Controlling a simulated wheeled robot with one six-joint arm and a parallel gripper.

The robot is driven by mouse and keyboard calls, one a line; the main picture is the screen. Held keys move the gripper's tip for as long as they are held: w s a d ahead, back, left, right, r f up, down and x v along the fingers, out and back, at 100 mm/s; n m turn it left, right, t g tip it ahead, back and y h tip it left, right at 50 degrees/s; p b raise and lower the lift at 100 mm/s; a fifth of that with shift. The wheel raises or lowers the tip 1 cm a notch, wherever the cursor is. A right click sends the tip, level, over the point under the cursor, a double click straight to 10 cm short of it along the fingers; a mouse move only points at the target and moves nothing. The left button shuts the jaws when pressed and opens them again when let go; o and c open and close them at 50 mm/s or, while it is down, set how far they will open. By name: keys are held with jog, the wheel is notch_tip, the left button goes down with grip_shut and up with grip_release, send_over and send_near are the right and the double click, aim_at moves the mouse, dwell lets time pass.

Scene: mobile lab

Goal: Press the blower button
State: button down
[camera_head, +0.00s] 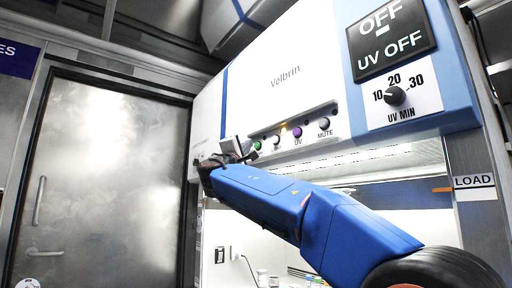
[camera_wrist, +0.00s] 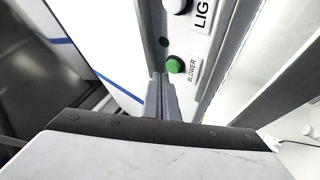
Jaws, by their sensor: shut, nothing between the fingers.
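The blower button is a round green button on the cabinet's front panel, in the head view (camera_head: 257,145) at the left end of a row of controls. In the wrist view the green button (camera_wrist: 175,65) sits beside the label BLOWER (camera_wrist: 193,69). My gripper (camera_head: 248,156) is at the panel, close to the button in the head view. In the wrist view its shut fingers (camera_wrist: 160,78) end just left of and below the button, with nothing between them. I cannot tell whether the fingertips touch the panel or the button. The button is mostly uncovered in both views.
A UV timer dial (camera_head: 395,95) is further right. The open cabinet bay (camera_head: 400,192) lies below. A metal door (camera_head: 110,170) stands left.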

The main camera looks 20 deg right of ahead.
jog(key=shift+a, duration=0.15)
jog(key=a, duration=0.1)
jog(key=s+a, duration=0.1)
jog(key=a, duration=0.2)
jog(key=shift+s+a, duration=0.25)
jog(key=shift+s, duration=0.05)
dwell(0.3)
jog(key=shift+a, duration=0.1)
dwell(0.7)
